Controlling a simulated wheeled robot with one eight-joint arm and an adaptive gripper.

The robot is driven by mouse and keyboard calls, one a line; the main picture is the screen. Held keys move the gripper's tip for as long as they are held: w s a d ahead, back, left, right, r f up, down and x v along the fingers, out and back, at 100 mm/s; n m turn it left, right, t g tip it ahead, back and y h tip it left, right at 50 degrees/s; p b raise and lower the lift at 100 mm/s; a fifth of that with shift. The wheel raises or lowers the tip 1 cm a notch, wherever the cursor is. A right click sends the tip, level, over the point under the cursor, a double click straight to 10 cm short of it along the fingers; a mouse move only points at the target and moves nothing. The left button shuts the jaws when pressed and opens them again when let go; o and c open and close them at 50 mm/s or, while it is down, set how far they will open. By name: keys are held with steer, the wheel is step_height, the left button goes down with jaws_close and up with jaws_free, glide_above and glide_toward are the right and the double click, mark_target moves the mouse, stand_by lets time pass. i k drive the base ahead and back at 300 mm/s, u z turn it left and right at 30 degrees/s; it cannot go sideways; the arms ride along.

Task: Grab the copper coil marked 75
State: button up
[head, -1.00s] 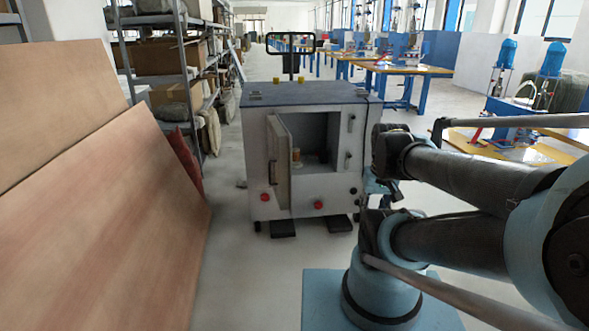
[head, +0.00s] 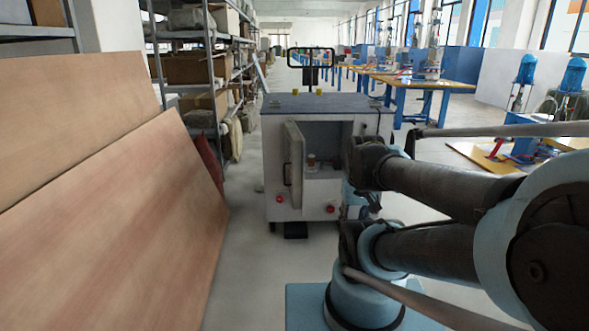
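A grey metal cabinet (head: 325,104) stands ahead on the floor, with its small door (head: 295,165) swung open at the front. My arm fills the right side of the head view and covers the right part of the cabinet front. I cannot make out my gripper's fingers.
Large brown boards (head: 120,220) lean along the left. A metal shelf rack (head: 212,75) with boxes stands behind them. Work tables (head: 420,83) with blue legs line the back right. Grey floor (head: 245,250) is free between the boards and the cabinet.

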mark_target(310, 167)
steer(key=u, duration=0.05)
steer(key=i, duration=1)
